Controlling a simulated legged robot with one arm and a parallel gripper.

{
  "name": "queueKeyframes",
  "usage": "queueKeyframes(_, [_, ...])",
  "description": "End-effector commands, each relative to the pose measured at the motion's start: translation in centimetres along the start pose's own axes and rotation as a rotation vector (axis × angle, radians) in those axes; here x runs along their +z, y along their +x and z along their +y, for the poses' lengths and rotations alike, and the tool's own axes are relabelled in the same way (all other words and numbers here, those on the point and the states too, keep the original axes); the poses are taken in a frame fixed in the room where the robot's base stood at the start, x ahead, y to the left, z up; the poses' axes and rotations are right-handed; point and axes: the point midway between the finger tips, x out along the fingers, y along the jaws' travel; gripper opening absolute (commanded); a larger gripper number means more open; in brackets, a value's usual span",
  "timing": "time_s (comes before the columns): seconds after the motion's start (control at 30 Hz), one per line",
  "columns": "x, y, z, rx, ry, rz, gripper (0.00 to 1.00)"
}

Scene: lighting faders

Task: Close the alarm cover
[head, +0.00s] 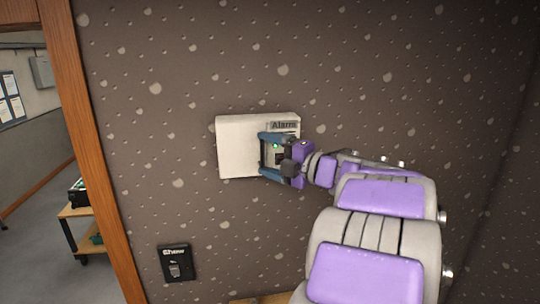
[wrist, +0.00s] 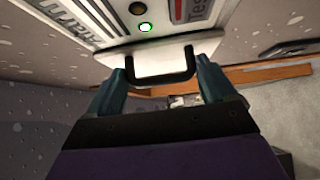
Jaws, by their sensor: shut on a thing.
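The alarm unit (head: 285,126), labelled "Alarm", is on the speckled wall, with a lit green light; its face also shows at the top of the wrist view (wrist: 110,22). A plain white panel, apparently the cover (head: 236,148), is at the left of the exposed face. In the wrist view the white cover (wrist: 150,63) carries a black U-shaped handle (wrist: 163,81). My gripper (head: 263,155) is at the cover's right part, its blue fingers on both sides of the handle, shut on it. My gripper hides part of the alarm face.
A black wall plate (head: 175,263) is lower left of the alarm. A wooden door frame (head: 88,150) stands at the left, with a room and a wheeled cart (head: 74,211) beyond. The wall around the alarm is otherwise clear.

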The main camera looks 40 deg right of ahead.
Motion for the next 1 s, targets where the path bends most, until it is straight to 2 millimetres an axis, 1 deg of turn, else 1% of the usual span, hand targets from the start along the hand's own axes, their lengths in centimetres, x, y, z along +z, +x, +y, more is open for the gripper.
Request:
queueKeyframes(0.37, [0.1,0.1,0.3,0.007,-0.003,0.001,0.29])
queueKeyframes(0.4, [0.1,0.1,0.3,0.008,-0.003,0.001,0.85])
queueKeyframes(0.5, [0.2,0.1,0.3,0.007,-0.002,0.002,0.94])
queueKeyframes(0.83, [-0.1,0.0,0.3,0.005,-0.003,0.002,0.94])
queueKeyframes(1.0, [0.0,-1.0,0.2,0.005,-0.004,0.000,0.94])
